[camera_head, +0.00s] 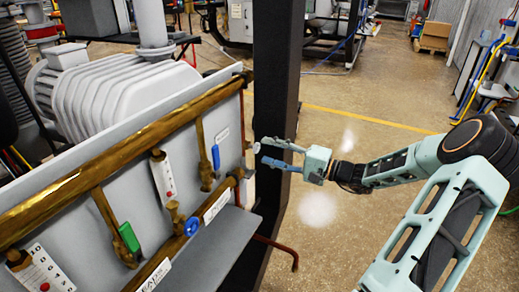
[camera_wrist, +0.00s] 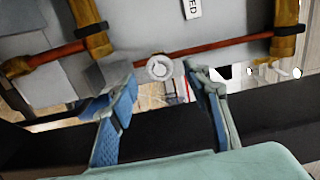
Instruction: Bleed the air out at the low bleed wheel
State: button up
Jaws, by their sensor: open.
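A small pale round wheel (camera_wrist: 159,67) shows in the wrist view, between and beyond my fingertips, in front of a thin red-brown pipe. My gripper (camera_head: 262,151) is open and empty at the right end of the grey panel, its fingers pointing left. In the wrist view, its blue-padded fingers (camera_wrist: 163,84) stand either side of the wheel's line of sight; touching cannot be made out. In the head view, a blue wheel (camera_head: 192,226) sits low on the panel's lower brass pipe, left of and below my gripper. No label naming the bleed wheel is readable.
The grey panel (camera_head: 228,118) carries brass pipes, a blue lever (camera_head: 215,157) and a green lever (camera_head: 129,237). A dark upright post (camera_head: 277,75) stands close behind my gripper. A copper pipe (camera_head: 280,246) juts out low. The floor beyond is open.

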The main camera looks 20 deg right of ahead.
jog(key=v, duration=0.7)
jog(key=shift+s, duration=0.1)
